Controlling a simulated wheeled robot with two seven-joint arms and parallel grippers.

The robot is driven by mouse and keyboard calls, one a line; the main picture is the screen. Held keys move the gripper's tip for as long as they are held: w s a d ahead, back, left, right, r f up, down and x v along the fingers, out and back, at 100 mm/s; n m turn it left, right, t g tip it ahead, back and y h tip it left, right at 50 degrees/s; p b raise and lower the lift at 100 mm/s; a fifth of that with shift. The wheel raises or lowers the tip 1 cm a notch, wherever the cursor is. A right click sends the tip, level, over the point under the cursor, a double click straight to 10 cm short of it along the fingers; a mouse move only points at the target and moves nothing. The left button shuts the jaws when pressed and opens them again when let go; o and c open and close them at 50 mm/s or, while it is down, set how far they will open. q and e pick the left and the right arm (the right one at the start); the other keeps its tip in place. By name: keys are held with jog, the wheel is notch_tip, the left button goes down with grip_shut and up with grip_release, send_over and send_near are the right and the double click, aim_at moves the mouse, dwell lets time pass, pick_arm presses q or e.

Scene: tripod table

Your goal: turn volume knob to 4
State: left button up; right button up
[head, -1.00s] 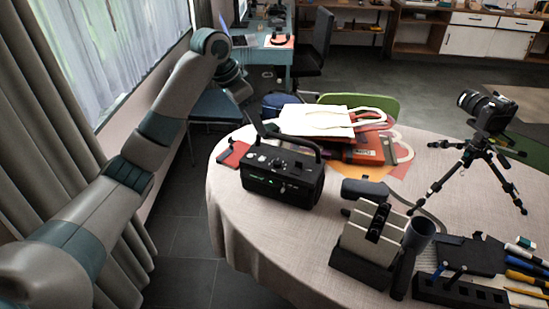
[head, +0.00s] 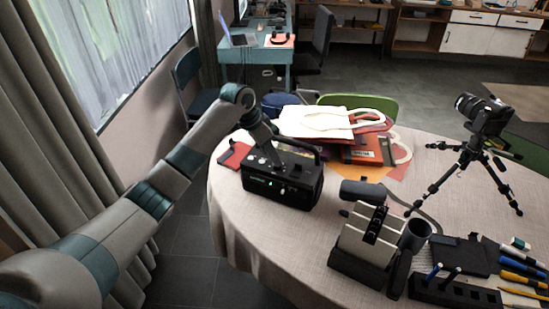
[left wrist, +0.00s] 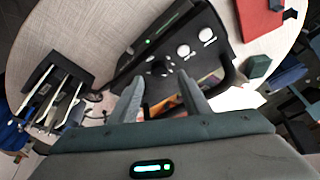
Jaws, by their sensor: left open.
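The black radio (head: 283,186) stands on the near left part of the round table, with a carry handle and small green lights on its front. In the left wrist view its top (left wrist: 215,62) shows two pale round knobs, (left wrist: 184,50) and (left wrist: 207,35), and a dark knob (left wrist: 158,68). My left gripper (left wrist: 159,77) is open above the radio top, its fingertips on either side of the dark knob in the picture. I cannot tell if they touch it. The knob markings are too small to read. In the head view my left gripper (head: 272,158) hides part of the top.
A red item (head: 235,155) lies left of the radio, and bags (head: 318,122) lie behind it. A beige and black device (head: 365,238) stands to the right, with a pen holder (head: 455,290) beyond it. A camera on a tripod (head: 485,115) stands far right.

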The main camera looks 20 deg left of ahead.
pick_arm(q)
jog(key=shift+p+x, duration=0.3)
jog(key=shift+x, duration=1.8)
jog(key=c, duration=1)
